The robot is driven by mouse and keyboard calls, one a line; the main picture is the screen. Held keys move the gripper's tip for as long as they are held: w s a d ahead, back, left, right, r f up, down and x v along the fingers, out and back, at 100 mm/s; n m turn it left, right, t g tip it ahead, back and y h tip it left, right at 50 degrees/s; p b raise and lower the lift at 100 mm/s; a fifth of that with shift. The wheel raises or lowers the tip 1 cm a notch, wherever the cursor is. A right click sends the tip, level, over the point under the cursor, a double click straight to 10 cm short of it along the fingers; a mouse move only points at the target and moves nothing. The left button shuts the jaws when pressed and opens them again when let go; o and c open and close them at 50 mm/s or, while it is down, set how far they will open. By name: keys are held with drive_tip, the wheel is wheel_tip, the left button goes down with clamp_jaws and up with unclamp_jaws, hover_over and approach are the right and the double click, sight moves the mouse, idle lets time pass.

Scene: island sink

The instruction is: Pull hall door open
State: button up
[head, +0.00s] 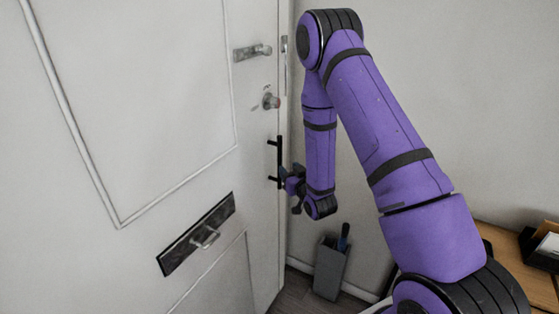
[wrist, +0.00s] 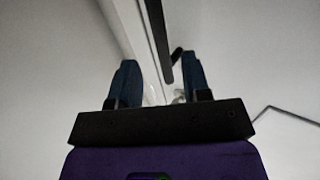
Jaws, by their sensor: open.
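The white hall door (head: 170,80) fills the left of the head view. A black vertical bar handle (head: 279,160) is mounted near its right edge. My gripper (head: 286,178) is at the lower part of this handle, just to its right. In the wrist view, my gripper (wrist: 160,70) is open, with one dark blue finger on each side. The black handle bar (wrist: 157,35) runs between the fingers' lines, nearer the right finger. I cannot tell whether either finger touches it. The door's right edge shows in the head view; I cannot tell whether the door is ajar.
A latch (head: 252,52) and a round knob (head: 271,101) sit above the handle. A dark mail slot plate (head: 196,235) is lower on the door. A grey bin (head: 330,268) stands on the floor by the wall. A wooden table (head: 505,243) is at the right.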

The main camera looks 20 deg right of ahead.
sight(281, 161)
drive_tip(key=w, duration=0.7)
drive_tip(key=shift+w+a, duration=0.15)
drive_tip(key=shift+w, duration=0.15)
clamp_jaws()
